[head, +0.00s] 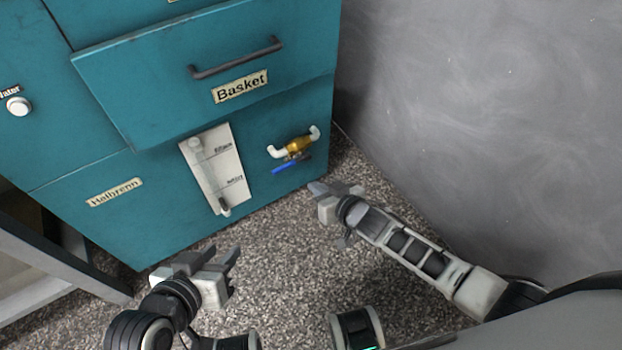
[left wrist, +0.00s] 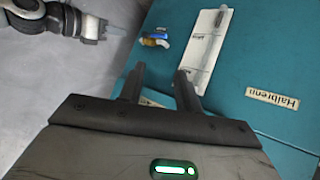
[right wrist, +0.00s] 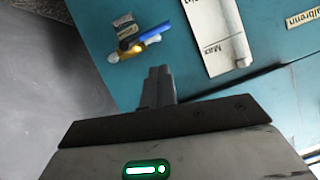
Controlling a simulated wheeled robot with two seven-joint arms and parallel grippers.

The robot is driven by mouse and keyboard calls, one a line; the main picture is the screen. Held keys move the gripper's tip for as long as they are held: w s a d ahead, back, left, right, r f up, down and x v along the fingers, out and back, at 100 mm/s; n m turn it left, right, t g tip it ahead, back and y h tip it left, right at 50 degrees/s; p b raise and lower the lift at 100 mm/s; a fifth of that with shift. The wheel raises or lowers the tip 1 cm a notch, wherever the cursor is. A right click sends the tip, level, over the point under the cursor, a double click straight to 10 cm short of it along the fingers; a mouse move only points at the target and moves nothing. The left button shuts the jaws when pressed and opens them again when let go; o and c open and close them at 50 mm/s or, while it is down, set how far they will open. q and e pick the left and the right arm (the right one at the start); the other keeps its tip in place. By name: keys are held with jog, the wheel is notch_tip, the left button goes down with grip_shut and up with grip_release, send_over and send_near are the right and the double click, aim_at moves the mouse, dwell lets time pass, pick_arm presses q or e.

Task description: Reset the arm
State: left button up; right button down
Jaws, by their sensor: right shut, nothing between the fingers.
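My left gripper (head: 208,262) is at the lower left in the head view, in front of the teal cabinet, with its two fingers spread apart. In the left wrist view its fingers (left wrist: 160,82) are apart with nothing between them. My right gripper (head: 322,190) is near the cabinet's lower right corner, its arm reaching in from the right. In the right wrist view its fingers (right wrist: 158,84) are together and empty. Both grippers are apart from the cabinet as far as I can tell. My right arm also shows in the left wrist view.
The teal cabinet (head: 100,160) has a slightly projecting Basket drawer (head: 150,80) with a dark handle (head: 236,58). Below are a white level gauge (head: 215,170) and a brass valve (head: 298,145) with a blue lever (head: 285,168). A grey wall (head: 470,110) stands right; a metal frame (head: 40,260) stands left.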

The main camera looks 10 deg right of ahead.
pick_arm(q)
jog(key=shift+s+f, duration=0.1)
jog(key=shift+s, duration=0.05)
pick_arm(e)
jog(key=shift+s+d+r, duration=0.1)
jog(key=shift+s+d, duration=0.05)
